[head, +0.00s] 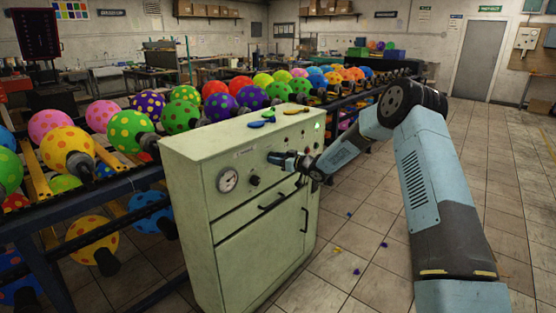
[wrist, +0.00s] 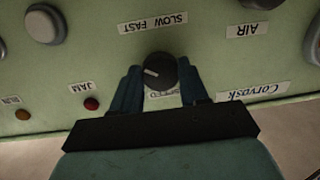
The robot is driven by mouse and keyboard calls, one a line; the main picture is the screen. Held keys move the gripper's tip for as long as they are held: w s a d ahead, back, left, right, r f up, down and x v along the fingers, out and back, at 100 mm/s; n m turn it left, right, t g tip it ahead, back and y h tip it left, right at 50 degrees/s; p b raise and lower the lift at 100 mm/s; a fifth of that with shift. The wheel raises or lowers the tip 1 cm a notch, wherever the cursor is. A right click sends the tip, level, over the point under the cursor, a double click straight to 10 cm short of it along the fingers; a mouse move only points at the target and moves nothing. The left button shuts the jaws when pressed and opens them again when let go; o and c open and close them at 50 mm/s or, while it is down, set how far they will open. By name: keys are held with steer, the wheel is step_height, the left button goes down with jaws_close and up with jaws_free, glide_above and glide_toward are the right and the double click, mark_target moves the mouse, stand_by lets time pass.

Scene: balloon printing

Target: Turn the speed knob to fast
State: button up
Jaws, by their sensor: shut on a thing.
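The speed knob (wrist: 160,68) is a round black knob with a white pointer line, on the pale green panel. The wrist view shows the panel upside down. The SLOW FAST label (wrist: 153,22) lies just above the knob in that picture, with FAST on the left. The pointer line lies on the knob's left side, roughly level. My gripper (wrist: 159,79) is shut on the knob, one dark finger on each side. In the head view my gripper (head: 285,160) is at the upper front of the green cabinet (head: 240,215) and hides the knob.
A pressure gauge (head: 228,180) and a small dark knob (head: 254,180) are left of my gripper. Balloon racks stand behind the cabinet. The tiled floor (head: 375,260) at right is mostly clear.

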steer(key=shift+s+f+m, duration=0.1)
steer(key=shift+f+m, duration=0.25)
steer(key=shift+m, duration=0.55)
steer(key=o, duration=1.1)
steer(key=shift+r, duration=0.2)
steer(key=shift+c, duration=0.2)
steer(key=shift+d, duration=0.1)
steer(key=f+v, duration=0.1)
steer(key=v, duration=1.2)
steer(key=shift+d+r, duration=0.3)
steer(key=shift+r, duration=0.1)
